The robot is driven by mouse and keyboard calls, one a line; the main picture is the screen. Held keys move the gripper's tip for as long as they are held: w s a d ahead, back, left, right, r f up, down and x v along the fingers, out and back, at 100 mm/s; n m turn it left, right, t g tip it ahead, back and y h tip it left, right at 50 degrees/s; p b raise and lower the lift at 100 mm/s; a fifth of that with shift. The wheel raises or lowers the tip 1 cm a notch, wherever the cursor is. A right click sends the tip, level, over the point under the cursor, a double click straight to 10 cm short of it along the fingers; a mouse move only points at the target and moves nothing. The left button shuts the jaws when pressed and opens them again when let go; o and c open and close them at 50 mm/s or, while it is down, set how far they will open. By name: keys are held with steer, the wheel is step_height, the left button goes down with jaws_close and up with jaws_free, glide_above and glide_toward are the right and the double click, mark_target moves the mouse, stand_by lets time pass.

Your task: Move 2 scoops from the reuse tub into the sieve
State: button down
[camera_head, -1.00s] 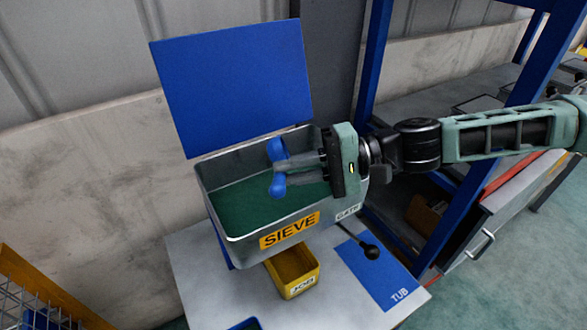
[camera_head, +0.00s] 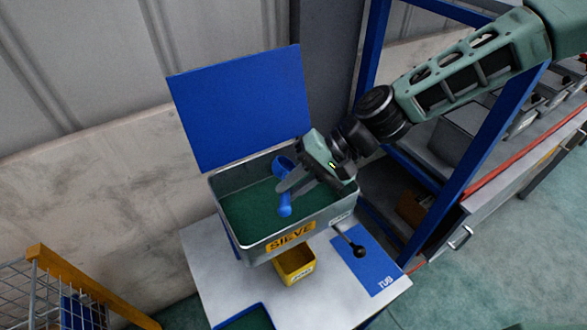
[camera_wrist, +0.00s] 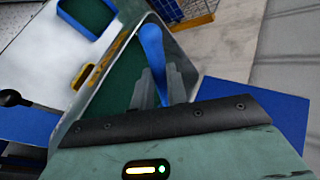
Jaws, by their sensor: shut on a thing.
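The sieve (camera_head: 237,238) is a grey metal box with a yellow SIEVE label and green material inside. My gripper (camera_head: 287,188) is inside its top opening, tilted, shut on a blue scoop (camera_head: 285,208). The scoop also shows as a long blue handle between the fingers in the wrist view (camera_wrist: 151,50).
A blue panel (camera_head: 240,105) rises behind the sieve. A yellow box (camera_head: 296,267) sits at its front. A lever with a black knob (camera_head: 359,251) sticks out over a blue TUB mat (camera_head: 372,272). Blue shelving posts (camera_head: 440,190) stand at right.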

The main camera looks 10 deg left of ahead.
steer(key=h+p, duration=0.2)
steer(key=r+h+p, duration=0.1)
steer(key=h+p, duration=0.3)
steer(key=shift+r+n+t, duration=0.25)
steer(key=shift+n+t, duration=0.05)
